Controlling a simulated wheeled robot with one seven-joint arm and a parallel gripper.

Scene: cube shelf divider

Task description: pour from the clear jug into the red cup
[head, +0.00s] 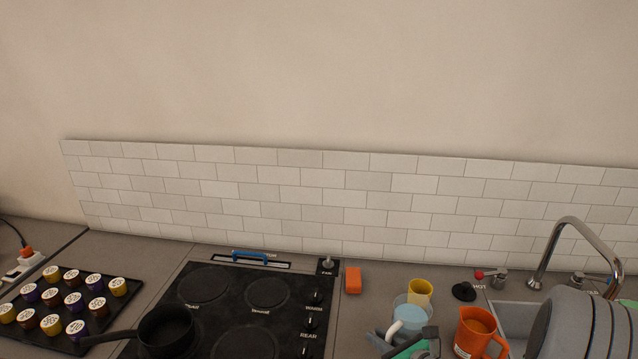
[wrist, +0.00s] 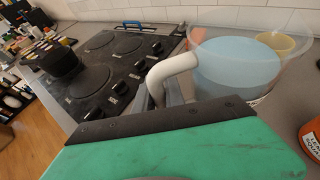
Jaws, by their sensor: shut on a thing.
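The clear jug (wrist: 238,68) has a white handle and pale blue contents, and looks upright. It also shows low in the head view (head: 408,318). My gripper (wrist: 172,92) is shut on the jug's white handle. Its green body hides the lower handle and part of the jug's base. I cannot tell whether the jug touches the counter. I see no plainly red cup. An orange-red vessel with a handle (head: 476,336) stands to the right of the jug, with brownish contents. Its lettered side shows at the right edge of the wrist view (wrist: 311,140).
A yellow cup (head: 420,290) stands close behind the jug. An orange block (head: 353,280) lies beside the black hob (head: 235,305), which carries a dark pan (head: 166,328). The sink (head: 512,318), tap (head: 560,245) and a grey rack (head: 575,328) are at the right.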

